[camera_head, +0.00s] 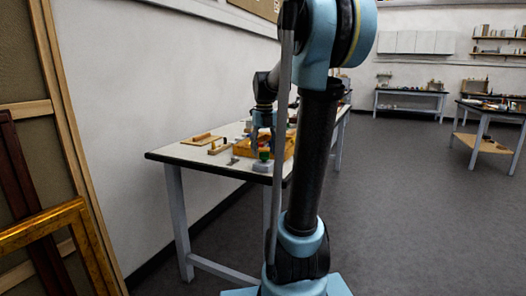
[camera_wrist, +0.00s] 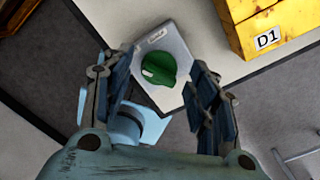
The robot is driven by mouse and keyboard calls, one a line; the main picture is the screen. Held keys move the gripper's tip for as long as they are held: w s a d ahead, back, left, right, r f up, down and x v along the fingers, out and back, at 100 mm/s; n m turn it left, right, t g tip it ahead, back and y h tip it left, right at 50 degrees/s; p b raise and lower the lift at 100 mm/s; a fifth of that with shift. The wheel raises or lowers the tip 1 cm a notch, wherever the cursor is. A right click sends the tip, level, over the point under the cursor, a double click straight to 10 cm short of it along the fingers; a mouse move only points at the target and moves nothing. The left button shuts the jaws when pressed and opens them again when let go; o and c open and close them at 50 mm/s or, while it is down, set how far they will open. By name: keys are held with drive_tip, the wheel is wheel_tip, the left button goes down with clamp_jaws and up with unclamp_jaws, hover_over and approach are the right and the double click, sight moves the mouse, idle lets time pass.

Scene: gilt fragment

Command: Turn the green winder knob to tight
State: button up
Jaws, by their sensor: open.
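The green winder knob (camera_wrist: 159,69) shows in the wrist view on a pale grey plate (camera_wrist: 178,45), near the edge of the table. A white mark lies on the knob's left side, and a small label sits on the plate above it. My gripper (camera_wrist: 158,88) is open, with one finger on each side of the knob in the picture. I cannot tell whether the fingers touch it. In the head view the knob (camera_head: 264,155) is small, below my gripper (camera_head: 262,140), at the table's front edge.
Wooden pieces (camera_head: 201,139) lie on the table's left part. A gilt frame (camera_head: 45,232) leans at the left. Open floor (camera_head: 400,200) lies to the right.

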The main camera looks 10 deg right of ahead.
wheel_tip(320, 180, up, 12)
idle(0.6)
drive_tip(key=shift+f, duration=0.15)
drive_tip(key=s+f+n+t, duration=0.1)
drive_tip(key=s+f+n, duration=1.2)
drive_tip(key=f+n, duration=0.2)
drive_tip(key=s+f+n+t, duration=0.1)
drive_tip(key=s+f+n, duration=1.2)
drive_tip(key=n, duration=0.6)
wheel_tip(320, 180, down, 3)
drive_tip(key=shift+a+r, duration=0.2)
drive_tip(key=shift+a, duration=0.1)
